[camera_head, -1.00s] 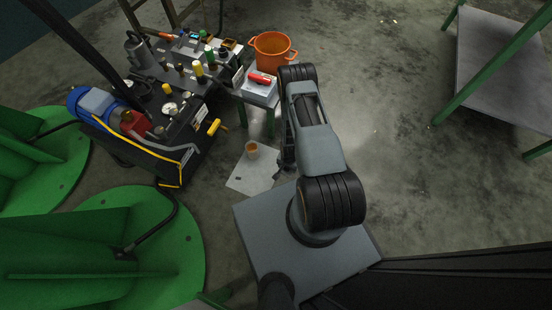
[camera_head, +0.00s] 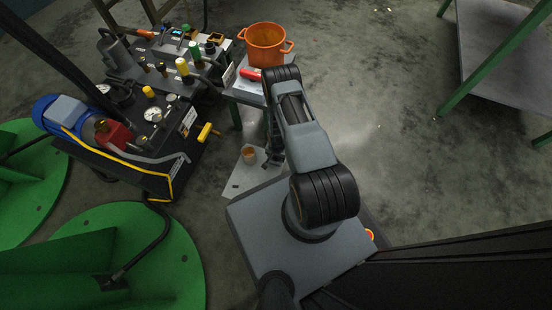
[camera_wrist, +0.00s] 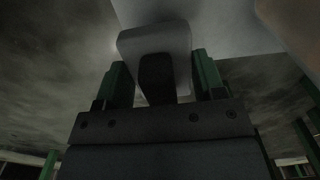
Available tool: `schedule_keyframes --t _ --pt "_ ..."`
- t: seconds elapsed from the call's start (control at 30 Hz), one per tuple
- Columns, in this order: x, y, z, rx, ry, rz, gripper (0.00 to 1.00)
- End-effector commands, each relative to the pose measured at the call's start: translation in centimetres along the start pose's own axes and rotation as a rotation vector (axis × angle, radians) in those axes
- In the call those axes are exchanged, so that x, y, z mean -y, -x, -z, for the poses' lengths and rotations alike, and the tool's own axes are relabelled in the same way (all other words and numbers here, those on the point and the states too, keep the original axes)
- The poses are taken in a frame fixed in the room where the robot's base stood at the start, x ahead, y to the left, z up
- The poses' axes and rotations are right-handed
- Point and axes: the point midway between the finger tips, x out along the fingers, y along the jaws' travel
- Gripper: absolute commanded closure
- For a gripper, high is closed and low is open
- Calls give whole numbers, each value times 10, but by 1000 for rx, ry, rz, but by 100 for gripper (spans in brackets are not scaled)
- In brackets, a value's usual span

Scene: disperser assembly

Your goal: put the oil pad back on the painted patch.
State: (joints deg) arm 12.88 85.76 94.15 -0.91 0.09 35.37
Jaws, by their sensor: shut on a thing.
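In the wrist view my gripper (camera_wrist: 160,80) has its two green fingers closed on a pale grey rounded block with a dark middle part, which looks like the oil pad (camera_wrist: 182,42). In the head view the gripper is mostly hidden by my arm, close to the right side of the pale patch on the floor (camera_head: 240,180). The pad cannot be made out there. A small orange cup (camera_head: 249,155) stands on the patch. My arm covers part of the patch. A pale surface (camera_wrist: 225,22) shows beyond the pad in the wrist view; whether they touch is unclear.
The hydraulic machine (camera_head: 150,150) with a yellow hose stands left of the patch. A small table behind carries a large orange pot (camera_head: 265,46) and a red object (camera_head: 250,74). Green round bases (camera_head: 150,240) lie at lower left. Floor at right is open up to a green-legged table (camera_head: 500,60).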

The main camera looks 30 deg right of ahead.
Motion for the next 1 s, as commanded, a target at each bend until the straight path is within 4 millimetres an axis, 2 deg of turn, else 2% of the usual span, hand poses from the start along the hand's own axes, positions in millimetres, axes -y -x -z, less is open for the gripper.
schedule_keyframes --t 0.03,0.1,0.2,0.63,0.67,0.9,1.0 --pt "0 -13 0 1 0 -1 61" --pt "0 -24 0 1 -1 -1 61" --pt "0 -34 0 0 1 0 61" --pt "0 -35 1 0 0 0 61" --pt "0 -35 1 0 -1 0 34" --pt "-1 -35 1 0 -2 0 12" --pt "-1 -35 1 0 -2 0 12"
